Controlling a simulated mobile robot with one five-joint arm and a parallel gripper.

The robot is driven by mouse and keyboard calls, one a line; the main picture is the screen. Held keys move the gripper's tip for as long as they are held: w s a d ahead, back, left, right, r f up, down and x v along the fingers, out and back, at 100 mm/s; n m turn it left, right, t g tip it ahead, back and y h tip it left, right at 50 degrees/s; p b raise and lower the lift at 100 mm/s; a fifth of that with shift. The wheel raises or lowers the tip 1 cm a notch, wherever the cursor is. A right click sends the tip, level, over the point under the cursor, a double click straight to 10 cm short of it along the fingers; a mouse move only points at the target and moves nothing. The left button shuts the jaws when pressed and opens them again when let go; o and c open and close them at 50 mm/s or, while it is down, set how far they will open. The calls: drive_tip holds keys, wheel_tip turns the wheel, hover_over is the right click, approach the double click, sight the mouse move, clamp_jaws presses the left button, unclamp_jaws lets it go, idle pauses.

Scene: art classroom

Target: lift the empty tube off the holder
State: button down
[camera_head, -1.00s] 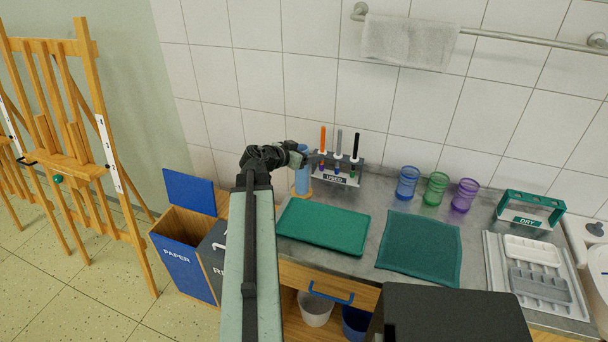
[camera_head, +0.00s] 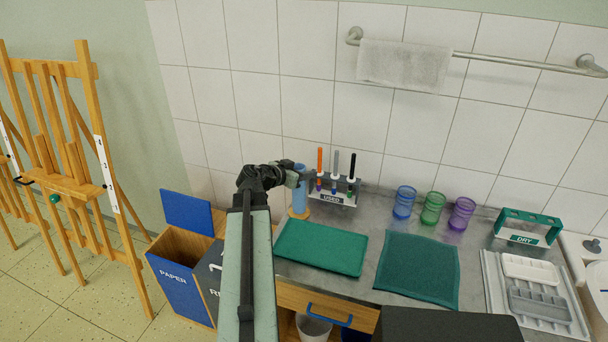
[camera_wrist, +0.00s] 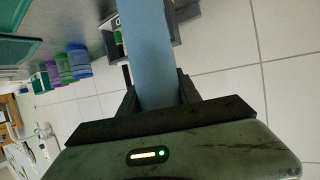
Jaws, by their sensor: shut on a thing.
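The empty tube is a plain blue upright cylinder (camera_head: 300,198) at the back left of the counter. Its lower end meets the round wooden base of the holder (camera_head: 299,214); any post inside the tube is hidden. My gripper (camera_head: 295,178) comes in from the left and is shut on the upper part of the tube. In the wrist view the blue tube (camera_wrist: 148,55) passes between both dark fingers of my gripper (camera_wrist: 157,92).
The USED brush rack (camera_head: 333,190) with several brushes stands close right of the tube. A green tray (camera_head: 322,247) lies in front. Blue, green and purple cups (camera_head: 432,208) stand farther right. The tiled wall is close behind; the space above the tube is open.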

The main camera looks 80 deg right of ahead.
wheel_tip(320, 180, up, 17)
drive_tip(key=p, duration=1.6)
drive_tip(key=shift+p, duration=0.35)
wheel_tip(320, 180, down, 3)
drive_tip(key=b, duration=0.3)
drive_tip(key=shift+f+b, duration=0.15)
drive_tip(key=shift+b, duration=0.15)
